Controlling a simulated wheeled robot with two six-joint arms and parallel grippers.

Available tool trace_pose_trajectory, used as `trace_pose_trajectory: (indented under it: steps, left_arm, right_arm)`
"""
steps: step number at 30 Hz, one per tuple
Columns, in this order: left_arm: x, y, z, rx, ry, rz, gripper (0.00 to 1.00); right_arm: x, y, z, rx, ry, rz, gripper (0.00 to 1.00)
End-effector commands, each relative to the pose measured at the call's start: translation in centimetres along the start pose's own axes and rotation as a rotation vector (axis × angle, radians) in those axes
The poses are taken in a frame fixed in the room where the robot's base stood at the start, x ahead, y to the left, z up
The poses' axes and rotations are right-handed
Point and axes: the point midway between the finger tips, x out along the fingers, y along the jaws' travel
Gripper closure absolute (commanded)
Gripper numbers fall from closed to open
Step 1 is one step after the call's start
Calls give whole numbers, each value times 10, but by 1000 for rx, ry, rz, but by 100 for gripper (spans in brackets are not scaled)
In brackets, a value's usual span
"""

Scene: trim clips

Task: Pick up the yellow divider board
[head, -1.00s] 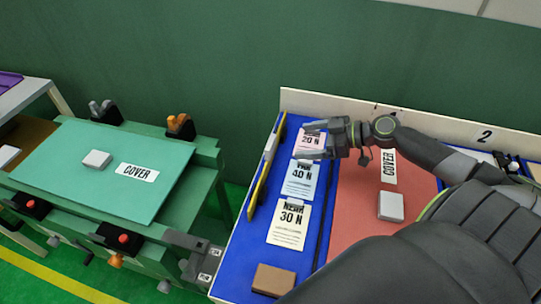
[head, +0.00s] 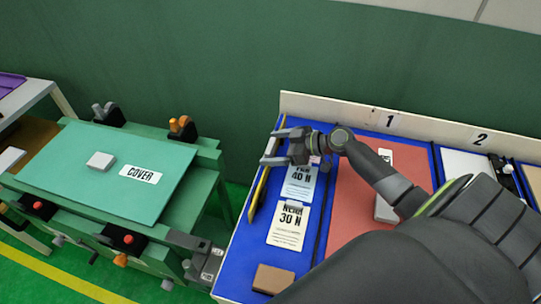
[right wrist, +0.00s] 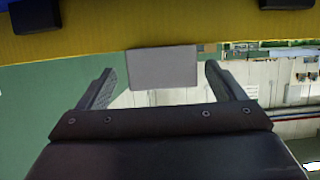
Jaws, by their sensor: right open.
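The yellow divider board (head: 258,195) stands on edge along the left side of the blue table, seen nearly edge-on. In the right wrist view the yellow board (right wrist: 100,35) spans the top, with a grey tab (right wrist: 162,67) hanging from it between my fingers. My right gripper (head: 271,147) is open, at the far end of the board, with its fingers pointing left across it. In the wrist view the fingers (right wrist: 160,85) stand on either side of the tab; contact cannot be told.
Cards (head: 290,226) and a brown block (head: 272,279) lie on the blue surface (head: 232,280) right of the board. A red cover (head: 345,215) lies under my arm. A green bench (head: 205,195) with a teal cover (head: 80,165) stands left, across a gap.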

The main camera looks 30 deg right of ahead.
Motion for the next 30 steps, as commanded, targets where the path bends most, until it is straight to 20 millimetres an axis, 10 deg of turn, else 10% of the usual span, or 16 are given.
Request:
trace_pose_trajectory:
  steps: [17,30]
  left_arm:
    - [-14,-2,-1,0,-1,0,64]
    - [-14,-2,-1,0,-2,-1,64]
  right_arm:
    - [32,-3,-1,0,-1,0,12]
    - [32,-3,-1,-1,0,0,60]
